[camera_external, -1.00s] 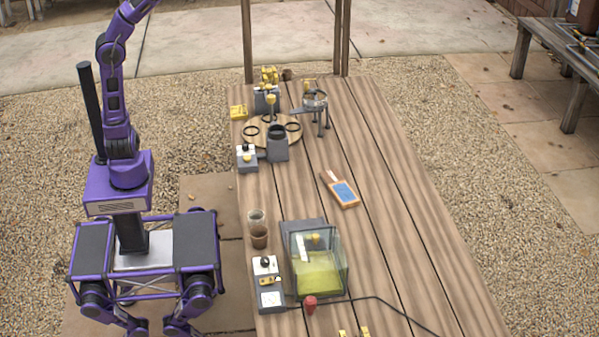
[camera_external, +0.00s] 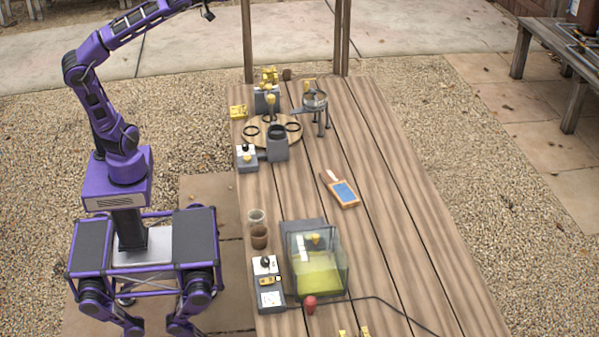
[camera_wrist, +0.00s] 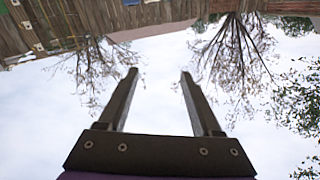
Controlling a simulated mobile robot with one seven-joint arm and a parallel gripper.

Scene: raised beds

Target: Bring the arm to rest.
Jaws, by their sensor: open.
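My purple arm is raised at the left in the external view, with its forearm stretched up and to the right toward the top edge. The end of the arm shows small and dark near the top of that view, apart from the table. In the wrist view my gripper (camera_wrist: 157,78) has its two dark fingers spread wide with nothing between them. Behind the fingers are pale sky and bare trees, and the scene appears upside down there. The gripper's fingers are too small to make out in the external view.
A long wooden table (camera_external: 385,200) stands to the right of my base. It holds a glass tank (camera_external: 318,262) with yellow-green liquid, a blue-faced paddle (camera_external: 343,192), a brown jar (camera_external: 259,238), a round wooden board (camera_external: 258,141) and a small tripod stand (camera_external: 316,104). Wooden posts (camera_external: 342,38) rise behind it.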

